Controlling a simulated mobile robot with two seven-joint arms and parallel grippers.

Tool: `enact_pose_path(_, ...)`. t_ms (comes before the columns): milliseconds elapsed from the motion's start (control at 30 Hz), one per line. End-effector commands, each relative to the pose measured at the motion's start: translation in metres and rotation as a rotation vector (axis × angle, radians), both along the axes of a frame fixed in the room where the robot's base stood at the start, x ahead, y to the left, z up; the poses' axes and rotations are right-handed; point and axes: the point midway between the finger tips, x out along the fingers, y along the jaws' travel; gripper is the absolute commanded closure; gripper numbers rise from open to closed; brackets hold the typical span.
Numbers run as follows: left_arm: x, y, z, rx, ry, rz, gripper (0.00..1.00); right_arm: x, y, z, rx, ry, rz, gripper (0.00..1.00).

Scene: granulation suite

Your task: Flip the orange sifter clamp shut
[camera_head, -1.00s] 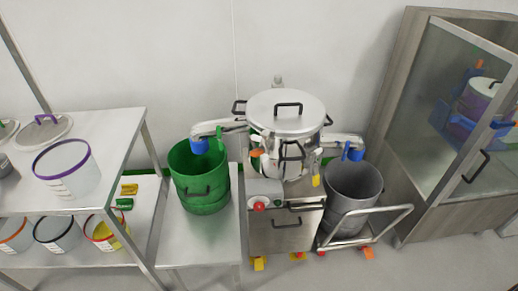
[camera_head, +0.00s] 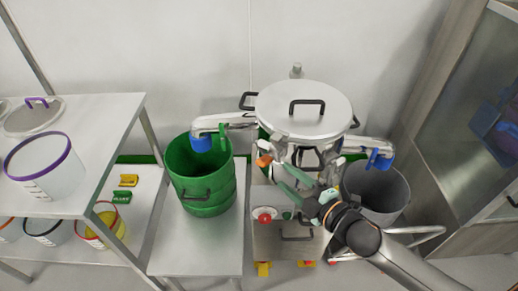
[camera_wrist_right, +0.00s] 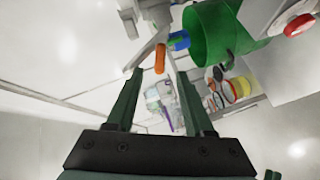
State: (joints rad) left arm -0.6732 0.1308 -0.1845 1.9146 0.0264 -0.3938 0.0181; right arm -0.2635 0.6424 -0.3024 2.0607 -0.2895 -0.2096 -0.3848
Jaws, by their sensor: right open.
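The orange sifter clamp (camera_head: 263,160) is on the left front side of the steel sifter (camera_head: 303,110), just below its lid. In the right wrist view the clamp (camera_wrist_right: 160,57) shows as an orange bar beyond the fingertips and between their lines. My right gripper (camera_head: 276,172) reaches in from the lower right, with its green fingers pointing at the clamp. In the wrist view its two fingers (camera_wrist_right: 160,75) are apart with nothing between them. I cannot tell whether a fingertip touches the clamp. My left gripper is not in view.
A green bin (camera_head: 205,185) stands left of the sifter under a blue-ended spout (camera_head: 201,143). A grey bin (camera_head: 375,190) stands at the right, partly behind my arm. A red button (camera_head: 265,214) is on the sifter's base. Left is a steel shelf (camera_head: 105,110) with tubs.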

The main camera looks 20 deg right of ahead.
Motion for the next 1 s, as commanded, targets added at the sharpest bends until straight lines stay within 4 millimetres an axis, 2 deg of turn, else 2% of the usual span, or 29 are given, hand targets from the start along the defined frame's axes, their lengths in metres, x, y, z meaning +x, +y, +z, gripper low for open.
enact_pose_path(267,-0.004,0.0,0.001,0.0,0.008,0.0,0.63,0.025,0.009,-0.002,-0.003,-0.004,-0.001,0.47)
enact_pose_path(700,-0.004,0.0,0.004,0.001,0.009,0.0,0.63,0.093,0.035,-0.014,0.0,-0.002,-0.001,0.47)
enact_pose_path(1000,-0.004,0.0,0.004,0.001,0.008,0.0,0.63,0.114,0.043,-0.019,0.0,0.0,-0.001,0.47)
